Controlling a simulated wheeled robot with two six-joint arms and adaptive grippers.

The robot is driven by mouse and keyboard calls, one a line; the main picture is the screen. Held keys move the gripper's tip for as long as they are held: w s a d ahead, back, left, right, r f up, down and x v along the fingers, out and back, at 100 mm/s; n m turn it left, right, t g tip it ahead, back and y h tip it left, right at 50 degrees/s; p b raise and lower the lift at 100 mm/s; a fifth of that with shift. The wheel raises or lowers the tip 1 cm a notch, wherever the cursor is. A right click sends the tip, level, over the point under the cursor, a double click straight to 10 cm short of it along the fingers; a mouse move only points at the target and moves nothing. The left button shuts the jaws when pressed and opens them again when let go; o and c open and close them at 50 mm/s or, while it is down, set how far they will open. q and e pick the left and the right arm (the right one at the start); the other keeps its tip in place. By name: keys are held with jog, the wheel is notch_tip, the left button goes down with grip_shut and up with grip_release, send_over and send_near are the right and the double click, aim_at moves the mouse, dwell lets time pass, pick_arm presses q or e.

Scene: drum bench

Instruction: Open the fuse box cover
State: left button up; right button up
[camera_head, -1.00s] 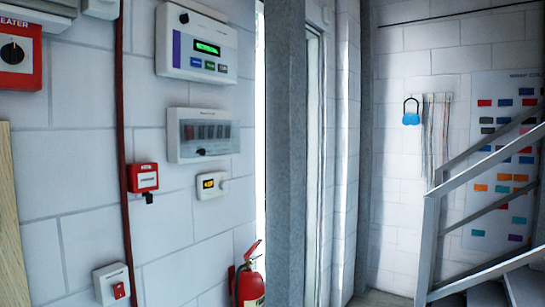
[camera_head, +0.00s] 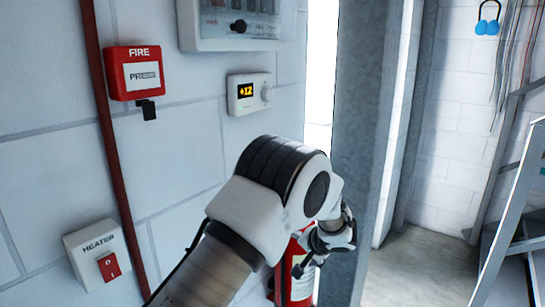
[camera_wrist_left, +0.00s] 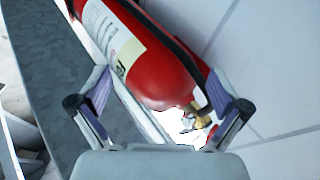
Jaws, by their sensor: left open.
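The fuse box (camera_head: 210,42) is a pale wall box with a see-through front cover (camera_head: 262,18) and a black knob. Only its lower part shows, at the top of the head view, and its cover looks shut. My left gripper (camera_head: 322,248) is well below and to the right of it, in front of the red fire extinguisher. In the left wrist view my gripper (camera_wrist_left: 163,98) has its two fingers spread, with nothing held between them. My right gripper is in neither view.
The fire extinguisher (camera_wrist_left: 165,60) is close beyond my left fingers. A grey post (camera_head: 365,110) stands just right of them. The wall holds a thermostat (camera_head: 249,93), a red fire call point (camera_head: 137,73), a heater switch (camera_head: 97,254) and a red pipe (camera_head: 100,110).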

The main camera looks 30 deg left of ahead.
pick_arm(q)
notch_tip(320, 180, up, 36)
jog(key=w+a+n+t+y+b, duration=0.1)
jog(key=w+n+t+y+b, duration=0.15)
jog(key=n+y, duration=0.7)
jog(key=n+g+y, duration=0.5)
jog(key=n, duration=0.3)
send_near(268, 39)
jog(key=x, duration=0.8)
jog(key=shift+a+r+p, duration=0.15)
jog(key=shift+a+p, duration=0.15)
jog(key=shift+p, duration=0.05)
jog(key=shift+a+r, duration=0.15)
jog(key=shift+a, duration=0.2)
jog(key=shift+d, duration=0.1)
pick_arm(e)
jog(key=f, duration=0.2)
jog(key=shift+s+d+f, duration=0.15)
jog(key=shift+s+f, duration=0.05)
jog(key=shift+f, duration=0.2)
pick_arm(q)
jog(key=shift+c, duration=0.4)
